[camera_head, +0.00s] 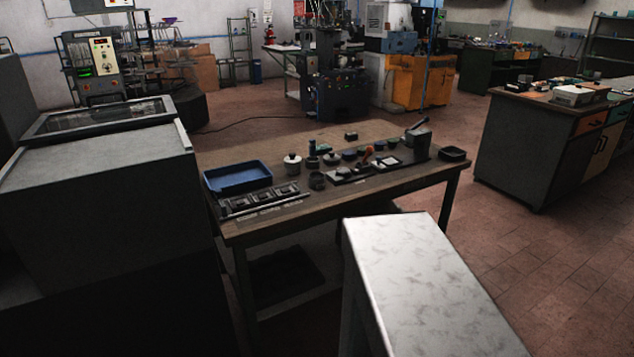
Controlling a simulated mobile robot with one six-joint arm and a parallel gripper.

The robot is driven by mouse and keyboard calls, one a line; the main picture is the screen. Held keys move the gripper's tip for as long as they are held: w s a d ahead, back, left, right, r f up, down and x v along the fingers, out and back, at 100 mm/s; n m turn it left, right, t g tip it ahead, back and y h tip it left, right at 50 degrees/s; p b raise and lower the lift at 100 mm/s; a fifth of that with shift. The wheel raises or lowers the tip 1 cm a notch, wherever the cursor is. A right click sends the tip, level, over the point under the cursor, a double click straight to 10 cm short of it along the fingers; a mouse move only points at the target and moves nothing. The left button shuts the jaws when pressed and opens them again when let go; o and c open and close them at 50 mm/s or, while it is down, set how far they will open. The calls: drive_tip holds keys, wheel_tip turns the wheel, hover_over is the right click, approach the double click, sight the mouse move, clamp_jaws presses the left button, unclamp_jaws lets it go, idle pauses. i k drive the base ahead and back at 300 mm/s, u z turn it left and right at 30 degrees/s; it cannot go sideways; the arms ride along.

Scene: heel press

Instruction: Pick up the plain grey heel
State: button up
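My gripper is not in view. I cannot pick out a plain grey heel for sure; the small parts are too small and dark to tell apart. A wooden workbench (330,218) stands in the middle of the view. At its left front lies a dark compartment tray (265,198) with several small dark pieces in it. Several small dark round items, such as a dark cup (316,181), stand along the middle of the bench.
A blue tray (238,177) and a white lidded jar (292,164) stand on the bench. A dark block with a lever (416,140) is at its right end. A pale-topped stand (430,270) is in front. A grey cabinet (105,205) is left. Open floor (540,262) lies right.

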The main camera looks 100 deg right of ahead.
sight(343, 172)
drive_tip(key=u, duration=0.55)
drive_tip(key=k, duration=2.75)
drive_tip(key=z, duration=0.4)
